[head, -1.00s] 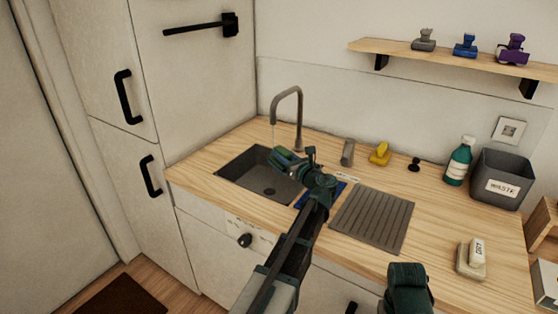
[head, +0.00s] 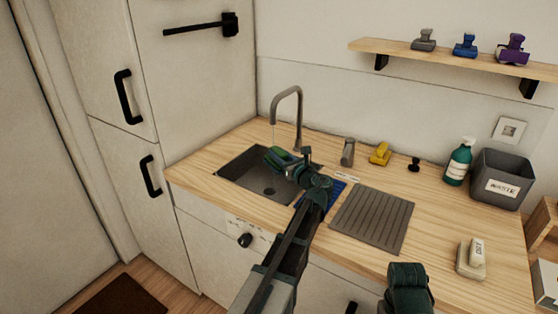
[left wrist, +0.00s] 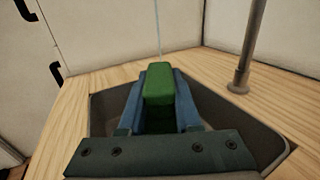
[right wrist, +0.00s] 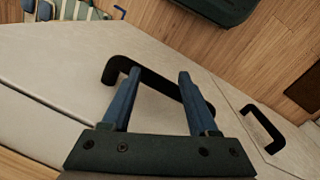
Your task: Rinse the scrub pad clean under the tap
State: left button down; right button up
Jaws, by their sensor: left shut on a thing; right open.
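My left gripper (head: 279,157) is shut on a green scrub pad (left wrist: 158,82) and holds it over the grey sink (head: 238,174). The pad sits between the blue fingers in the left wrist view; its underside is hidden. The grey tap (head: 299,115) arches over the sink at the back. A thin stream of water (left wrist: 158,32) comes down at the pad's far end; whether it touches the pad is unclear. My right gripper (right wrist: 158,88) is open and empty, in front of a black drawer handle (right wrist: 155,80).
A ribbed drainer (head: 372,218) lies right of the sink, with a blue cloth (head: 333,190) between. A yellow brush (head: 380,154), green bottle (head: 458,160), waste bin (head: 502,180) and block labelled DRY (head: 477,254) stand on the counter. A black knob (head: 245,240) is on the front.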

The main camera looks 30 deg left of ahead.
pick_arm(q)
jog(key=shift+s+d, duration=0.35)
jog(key=shift+s, duration=0.9)
jog(key=shift+s+d, duration=0.35)
jog(key=shift+s, duration=0.85)
jog(key=shift+s+d, duration=0.35)
jog(key=shift+s, duration=0.9)
jog(key=s+d+r+p, duration=0.1)
jog(key=s+r+p, duration=0.3)
jog(key=shift+s+d, duration=0.2)
jog(key=shift+s, duration=0.2)
